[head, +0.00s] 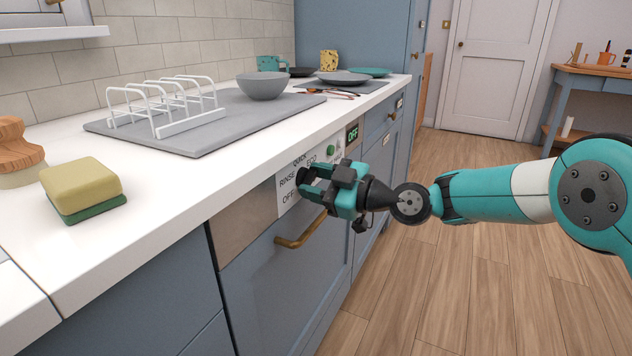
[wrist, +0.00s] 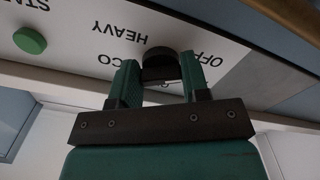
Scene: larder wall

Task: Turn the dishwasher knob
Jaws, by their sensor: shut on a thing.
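The dishwasher knob (wrist: 160,64) is dark and round, on the white dial panel between my gripper's fingers in the wrist view. My gripper (wrist: 160,82) is shut on it, one green finger on each side. In the head view my gripper (head: 318,180) is at the dishwasher's front panel and hides most of the knob. The dial panel (head: 286,196) carries the words OFF, RINSE, QUICK and ECO around the knob; HEAVY also shows in the wrist view. Which word the knob points at I cannot tell.
A green start button (head: 330,150) and a display reading OFF (head: 352,135) are right of the dial. A brass handle (head: 300,232) is below my gripper. The white counter (head: 180,185) above holds a dish rack (head: 165,108), a bowl (head: 263,86) and a sponge (head: 82,187).

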